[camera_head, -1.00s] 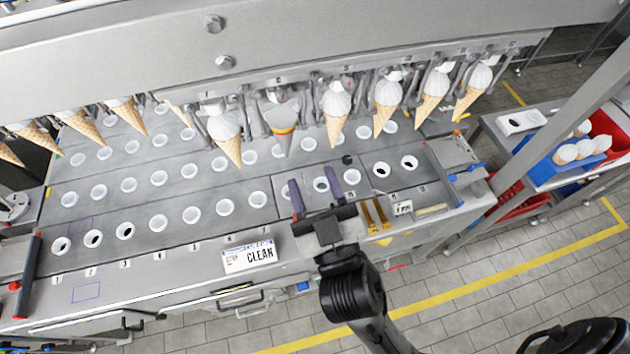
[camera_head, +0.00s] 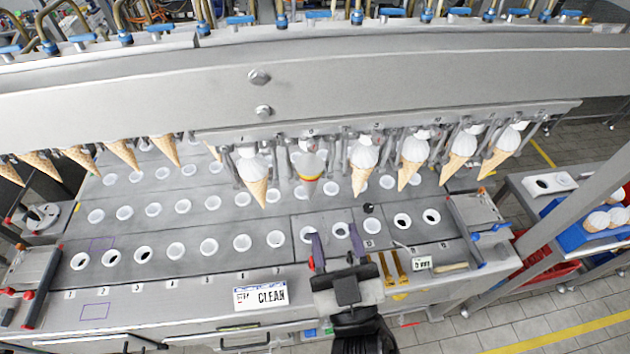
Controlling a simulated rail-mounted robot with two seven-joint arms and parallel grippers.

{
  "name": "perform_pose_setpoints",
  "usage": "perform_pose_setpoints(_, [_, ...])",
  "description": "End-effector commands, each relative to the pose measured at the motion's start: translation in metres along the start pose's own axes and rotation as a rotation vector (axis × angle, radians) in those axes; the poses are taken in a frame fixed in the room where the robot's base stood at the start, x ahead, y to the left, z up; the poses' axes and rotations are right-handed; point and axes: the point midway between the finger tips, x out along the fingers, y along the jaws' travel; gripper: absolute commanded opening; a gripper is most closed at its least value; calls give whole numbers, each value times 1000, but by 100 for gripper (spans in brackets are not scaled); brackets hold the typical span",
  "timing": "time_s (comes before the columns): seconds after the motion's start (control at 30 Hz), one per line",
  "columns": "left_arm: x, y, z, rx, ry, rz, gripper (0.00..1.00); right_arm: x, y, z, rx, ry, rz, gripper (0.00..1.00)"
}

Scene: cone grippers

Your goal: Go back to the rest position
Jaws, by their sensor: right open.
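My right gripper (camera_head: 338,249) shows at the lower middle of the head view, over the front edge of the machine's plate. Its two purple-grey fingers stand apart, pointing toward the rows of holes, with nothing seen between them but the plate and a white-rimmed hole. My left gripper is not in view. Ice cream cones (camera_head: 256,182) hang in a row from holders under the metal beam (camera_head: 160,95).
The grey plate (camera_head: 120,232) has rows of white-rimmed holes. A CLEAN sign (camera_head: 260,296) sits at its front edge. Brass-coloured pieces (camera_head: 389,268) lie just right of my gripper. A blue tray (camera_head: 572,229) with white-topped items stands on the side table at right.

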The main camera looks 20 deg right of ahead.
Motion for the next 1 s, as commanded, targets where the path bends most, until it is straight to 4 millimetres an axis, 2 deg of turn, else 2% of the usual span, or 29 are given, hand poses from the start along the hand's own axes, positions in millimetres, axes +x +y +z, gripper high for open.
perform_pose_setpoints(0.27, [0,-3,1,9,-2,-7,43,0,2,4,-40,-24,8,48])
perform_pose_setpoints(0.37, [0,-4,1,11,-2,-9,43,-2,4,22,-68,-135,21,48])
perform_pose_setpoints(0.47, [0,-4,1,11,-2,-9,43,-9,-3,54,-41,-336,-24,48])
perform_pose_setpoints(0.53, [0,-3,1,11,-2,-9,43,-20,-12,82,-8,-513,-91,48])
perform_pose_setpoints(0.67, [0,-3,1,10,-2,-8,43,-49,-23,132,31,-818,-249,48])
perform_pose_setpoints(0.77, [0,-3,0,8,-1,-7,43,-82,-24,165,45,-1018,-365,48])
perform_pose_setpoints(0.87, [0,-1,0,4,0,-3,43,-120,-16,193,60,-1193,-457,48])
perform_pose_setpoints(1.0, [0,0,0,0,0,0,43,-167,8,224,71,-1358,-507,48])
